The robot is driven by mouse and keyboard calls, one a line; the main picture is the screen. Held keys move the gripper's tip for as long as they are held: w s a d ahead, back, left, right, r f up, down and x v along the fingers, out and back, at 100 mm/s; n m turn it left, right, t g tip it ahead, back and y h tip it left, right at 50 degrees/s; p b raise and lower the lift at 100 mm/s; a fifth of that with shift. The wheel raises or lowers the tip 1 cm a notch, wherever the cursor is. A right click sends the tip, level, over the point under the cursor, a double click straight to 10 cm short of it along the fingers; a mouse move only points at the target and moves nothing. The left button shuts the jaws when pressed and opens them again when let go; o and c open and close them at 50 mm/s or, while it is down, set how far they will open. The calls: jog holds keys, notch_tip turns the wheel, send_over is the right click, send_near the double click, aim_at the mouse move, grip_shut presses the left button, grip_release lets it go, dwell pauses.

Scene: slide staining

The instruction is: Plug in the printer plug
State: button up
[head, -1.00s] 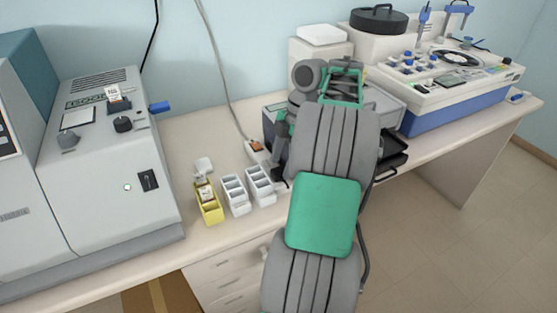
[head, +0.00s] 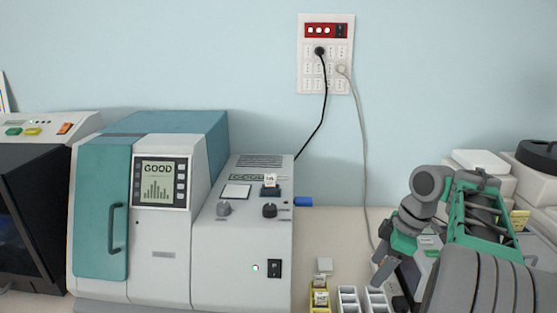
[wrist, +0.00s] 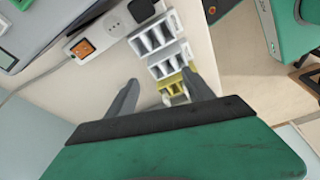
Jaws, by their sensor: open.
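My gripper (wrist: 163,90) is open in the wrist view, its two fingers apart with nothing held between them. In the head view my gripper (head: 384,268) is at the lower right, partly hidden by my arm. The wrist view shows a white power strip (wrist: 98,38) with an orange switch. A black plug (wrist: 142,10) sits at the strip's far end, beyond my fingers; I cannot tell whether it is fully seated. A small white block (head: 324,265) lies behind the yellow rack; I cannot tell whether it is a plug.
A yellow rack (head: 320,299) and white racks (head: 348,298) stand in a row beside the strip. A wall outlet panel (head: 309,75) holds a black plug (head: 320,51) and a pale plug (head: 341,69). A large teal-and-white machine (head: 165,230) stands left.

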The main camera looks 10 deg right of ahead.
jog(key=w+a+m, duration=0.1)
jog(key=a+m, duration=0.2)
jog(key=a, duration=0.7)
jog(key=s+a+f+m+t+h, duration=0.2)
jog(key=s+a+f+m, duration=0.4)
jog(key=s+a+m, duration=0.2)
jog(key=s+a, duration=0.2)
jog(key=a, duration=0.1)
jog(key=shift+h, duration=0.4)
jog(key=shift+a, duration=0.1)
jog(key=shift+c, duration=0.2)
